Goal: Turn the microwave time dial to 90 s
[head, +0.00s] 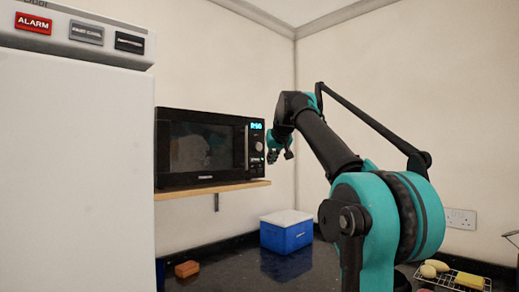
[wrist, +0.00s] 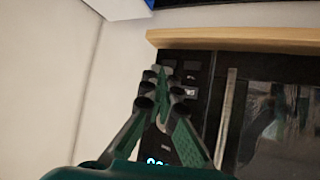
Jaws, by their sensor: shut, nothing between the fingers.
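The black microwave (head: 200,150) stands on a wooden shelf, its control panel on the right. A lit blue display (head: 257,126) tops the panel; its small digits are hard to read for sure. A round pale dial (head: 259,146) shows below the display. My gripper (head: 276,155) is at the right side of the panel, close to the dial. In the wrist view the microwave appears upside down, and my gripper (wrist: 163,78) is shut and empty in front of the panel. Its fingers hide part of the panel there, and I cannot tell whether they touch the dial.
The wooden shelf (head: 225,188) juts out under the microwave. A white cabinet (head: 75,150) with labelled buttons stands close on the left. A blue box with a white lid (head: 287,232) and a brown block (head: 187,269) rest on the dark counter below. A wall corner is behind my arm.

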